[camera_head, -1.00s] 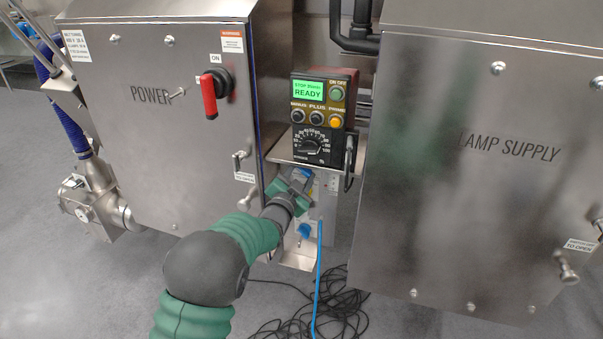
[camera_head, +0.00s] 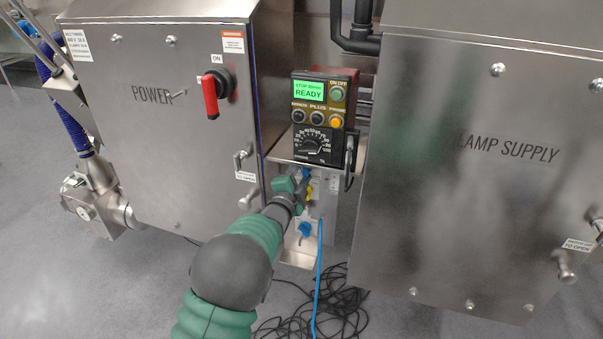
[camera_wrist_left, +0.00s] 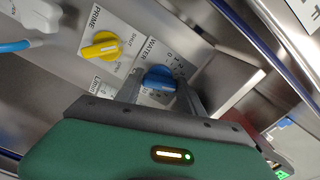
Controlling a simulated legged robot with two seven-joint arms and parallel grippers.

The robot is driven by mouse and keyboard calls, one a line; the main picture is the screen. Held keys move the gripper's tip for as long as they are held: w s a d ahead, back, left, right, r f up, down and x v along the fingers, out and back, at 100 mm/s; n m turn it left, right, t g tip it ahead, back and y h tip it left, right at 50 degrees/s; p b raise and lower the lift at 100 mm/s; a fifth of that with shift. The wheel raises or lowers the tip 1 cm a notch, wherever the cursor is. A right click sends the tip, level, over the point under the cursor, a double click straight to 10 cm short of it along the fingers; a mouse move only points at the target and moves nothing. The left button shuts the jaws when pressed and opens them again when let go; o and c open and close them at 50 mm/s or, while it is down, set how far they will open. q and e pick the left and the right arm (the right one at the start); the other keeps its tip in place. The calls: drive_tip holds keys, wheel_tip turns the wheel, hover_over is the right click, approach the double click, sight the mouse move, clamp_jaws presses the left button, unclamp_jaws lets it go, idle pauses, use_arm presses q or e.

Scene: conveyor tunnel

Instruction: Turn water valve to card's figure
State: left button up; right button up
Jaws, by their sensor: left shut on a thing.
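The water valve is a blue knob (camera_wrist_left: 159,79) on a plate marked WATER with printed figures around it, in the left wrist view. A bit of the valve also shows in the head view (camera_head: 306,172), mostly hidden by the gripper. My left gripper (camera_wrist_left: 160,90) is shut on the knob, one dark finger on each side. In the head view my left gripper (camera_head: 299,184) is at the small panel below the control box. The knob's exact setting is too small to read. I cannot make out a card with a figure. My right gripper is not in view.
A yellow PRIME knob (camera_wrist_left: 101,50) is beside the valve. A blue hose (camera_head: 319,270) hangs from the panel. The control box (camera_head: 322,120) is above, between the POWER cabinet (camera_head: 150,150) and LAMP SUPPLY cabinet (camera_head: 470,190). Black cables (camera_head: 342,302) lie on the floor.

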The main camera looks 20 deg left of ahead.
use_arm(q)
drive_tip(key=shift+d+f, duration=0.15)
drive_tip(key=shift+f, duration=0.15)
drive_tip(key=o, duration=1.4)
drive_tip(key=shift+r, duration=0.2)
drive_tip(key=shift+c, duration=0.2)
